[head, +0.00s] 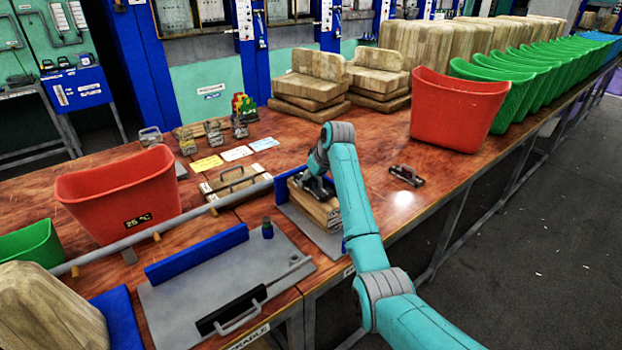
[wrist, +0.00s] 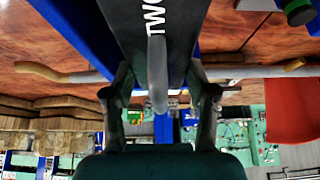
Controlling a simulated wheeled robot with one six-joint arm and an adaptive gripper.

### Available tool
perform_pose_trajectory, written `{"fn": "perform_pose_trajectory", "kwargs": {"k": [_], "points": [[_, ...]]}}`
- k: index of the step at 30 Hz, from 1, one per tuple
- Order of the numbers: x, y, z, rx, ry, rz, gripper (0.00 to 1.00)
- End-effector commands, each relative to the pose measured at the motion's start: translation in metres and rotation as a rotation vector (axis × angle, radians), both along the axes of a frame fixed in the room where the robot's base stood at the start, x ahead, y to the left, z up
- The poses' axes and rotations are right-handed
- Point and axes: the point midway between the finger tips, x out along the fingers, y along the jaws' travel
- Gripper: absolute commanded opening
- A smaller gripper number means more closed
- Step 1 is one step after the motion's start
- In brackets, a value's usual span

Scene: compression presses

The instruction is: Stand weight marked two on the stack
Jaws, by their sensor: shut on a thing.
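My gripper (head: 316,180) is shut on a black weight and stands at the wooden stack (head: 322,210). In the wrist view the weight (wrist: 128,15) shows the white word "TWO", and its grey handle (wrist: 157,75) lies between my gripper's fingers (wrist: 157,92). In the head view my wrist and arm hide most of the weight. It is over the top of the stack; I cannot tell whether it touches. The stack is of pale wooden blocks on a grey plate with a blue fence.
A black handled piece (head: 407,175) lies on the table to the right. A pale handled piece (head: 234,183) lies to the left, behind a long grey bar (head: 165,228). Red bins (head: 455,108) and (head: 122,195) stand either side. A grey plate (head: 185,300) with a black handled block is in front.

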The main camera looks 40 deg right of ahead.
Motion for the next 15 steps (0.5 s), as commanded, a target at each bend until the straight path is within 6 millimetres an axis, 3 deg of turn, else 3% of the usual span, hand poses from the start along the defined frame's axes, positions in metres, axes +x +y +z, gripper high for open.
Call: {"fn": "perform_pose_trajectory", "kwargs": {"k": [15], "points": [[0.0010,-0.0004,-0.0022,-0.002,-0.006,0.000,0.00]]}}
